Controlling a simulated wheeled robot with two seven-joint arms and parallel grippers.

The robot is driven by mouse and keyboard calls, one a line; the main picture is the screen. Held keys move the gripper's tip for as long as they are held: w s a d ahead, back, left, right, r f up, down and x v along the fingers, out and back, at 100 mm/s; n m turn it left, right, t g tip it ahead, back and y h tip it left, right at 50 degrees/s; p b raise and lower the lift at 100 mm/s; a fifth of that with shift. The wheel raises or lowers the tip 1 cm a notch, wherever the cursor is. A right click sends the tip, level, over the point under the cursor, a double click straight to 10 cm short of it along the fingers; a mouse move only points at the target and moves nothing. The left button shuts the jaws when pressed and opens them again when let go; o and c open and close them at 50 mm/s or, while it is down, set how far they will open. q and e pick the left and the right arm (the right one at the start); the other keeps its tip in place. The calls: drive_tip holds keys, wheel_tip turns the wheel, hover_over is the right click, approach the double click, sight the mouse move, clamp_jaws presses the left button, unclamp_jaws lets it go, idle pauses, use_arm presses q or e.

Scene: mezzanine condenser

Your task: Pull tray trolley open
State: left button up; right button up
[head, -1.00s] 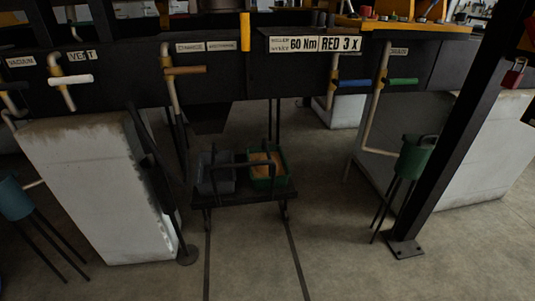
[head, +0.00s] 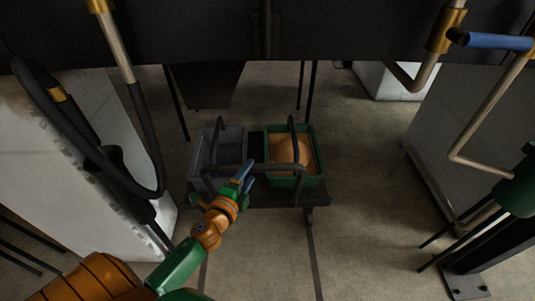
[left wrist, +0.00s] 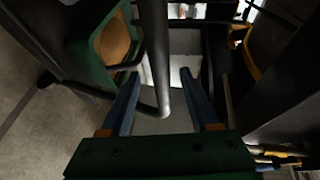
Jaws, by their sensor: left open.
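The tray trolley (head: 262,199) is a low dark platform on the floor under the bench. It carries a grey bin (head: 203,160) on the left and a green bin (head: 318,155) with tan contents on the right. My left gripper (head: 245,175) is open at the front of the trolley, by the handle. In the left wrist view a dark bar (left wrist: 153,50) comes down between the open blue fingers (left wrist: 162,85); I cannot tell whether they touch it. The green bin (left wrist: 90,55) shows there too. My right gripper is not in view.
A black hose (head: 150,150) and a pale block (head: 60,130) stand left. A pipe with a blue handle (head: 495,41) hangs right, above a green container (head: 518,190). The dark bench front (head: 340,35) runs overhead. Floor before the trolley, with two dark lines, is clear.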

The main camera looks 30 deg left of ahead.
use_arm(q)
drive_tip(key=d+b+x, duration=0.1)
drive_tip(key=x, duration=0.5)
drive_tip(key=shift+w+a, duration=0.2)
drive_tip(key=shift+a, duration=0.25)
clamp_jaws()
idle(0.5)
idle(0.4)
